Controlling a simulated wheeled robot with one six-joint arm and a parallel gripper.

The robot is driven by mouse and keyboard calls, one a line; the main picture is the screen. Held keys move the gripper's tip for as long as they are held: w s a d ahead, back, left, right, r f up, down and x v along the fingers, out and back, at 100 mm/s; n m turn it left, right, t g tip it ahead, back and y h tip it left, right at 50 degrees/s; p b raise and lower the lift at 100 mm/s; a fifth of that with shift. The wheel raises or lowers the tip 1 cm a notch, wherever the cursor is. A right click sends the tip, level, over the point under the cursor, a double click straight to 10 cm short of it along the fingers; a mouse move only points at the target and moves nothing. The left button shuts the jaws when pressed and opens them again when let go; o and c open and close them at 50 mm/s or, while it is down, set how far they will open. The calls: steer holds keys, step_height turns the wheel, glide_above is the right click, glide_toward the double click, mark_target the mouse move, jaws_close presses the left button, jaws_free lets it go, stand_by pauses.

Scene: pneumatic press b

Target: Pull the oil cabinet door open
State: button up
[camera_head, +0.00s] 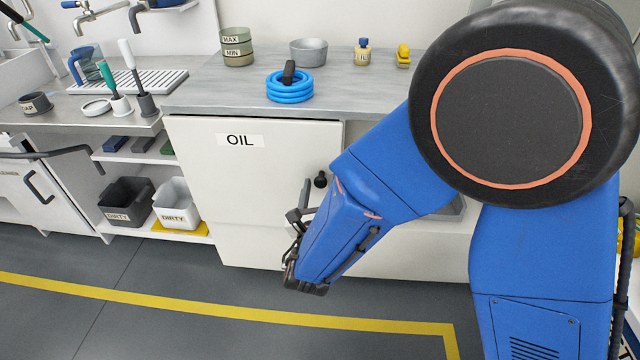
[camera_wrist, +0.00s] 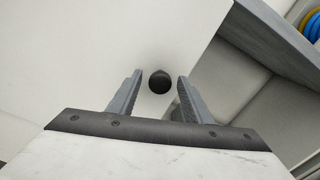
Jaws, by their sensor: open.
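The oil cabinet door (camera_head: 250,175) is a white panel labelled OIL under the grey counter, left of my arm. It also shows as the pale surface in the wrist view (camera_wrist: 75,60). Its round black knob (camera_head: 321,179) sits near the right edge. My gripper (camera_head: 298,215) is low in front of the door in the head view, its fingers partly hidden by my arm. In the wrist view my gripper (camera_wrist: 160,76) is open, with the knob (camera_wrist: 159,82) between its two fingers and visible space on both sides.
The counter (camera_head: 215,90) above holds a coiled blue hose (camera_head: 290,92), a grey bowl (camera_head: 309,52) and small bottles. An open shelf with DIRTY bins (camera_head: 175,203) stands to the left. The grey floor (camera_head: 150,335) in front is clear, crossed by a yellow line.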

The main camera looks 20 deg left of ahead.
steer(key=shift+w+a, duration=0.1)
steer(key=shift+w, duration=0.35)
jaws_close()
steer(key=shift+s, duration=0.15)
